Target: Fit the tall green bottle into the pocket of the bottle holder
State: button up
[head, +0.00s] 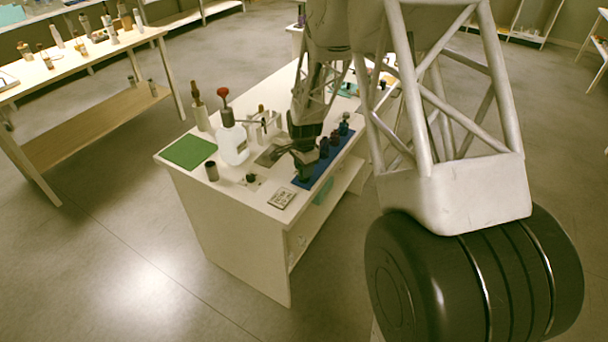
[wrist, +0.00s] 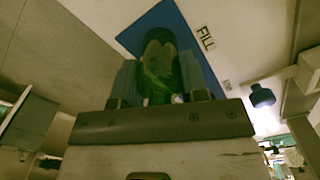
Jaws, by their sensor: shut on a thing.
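My gripper (wrist: 158,82) is shut on the tall green bottle (wrist: 155,88), which shows as green, see-through glass between the two grey-blue fingers in the wrist view. The blue bottle holder (wrist: 143,37) lies behind the bottle there.
A dark cup (head: 211,171), a green mat (head: 188,152) and a label plate (head: 281,198) are on the white table (head: 235,195). A blue bottle (wrist: 262,96) shows at right in the wrist view.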

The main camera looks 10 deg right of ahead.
jog(key=shift+c, duration=0.8)
jog(key=shift+r, duration=0.15)
jog(key=shift+r, duration=0.75)
notch_tip(320, 180, up, 2)
jog(key=shift+r, duration=0.1)
jog(key=s+r, duration=0.1)
jog(key=s, duration=1.5)
jog(key=shift+a, duration=0.25)
jog(key=shift+w, duration=0.15)
jog(key=w+a+r, duration=0.1)
jog(key=w+a, duration=0.1)
jog(key=w, duration=2)
jog(key=shift+r, duration=0.25)
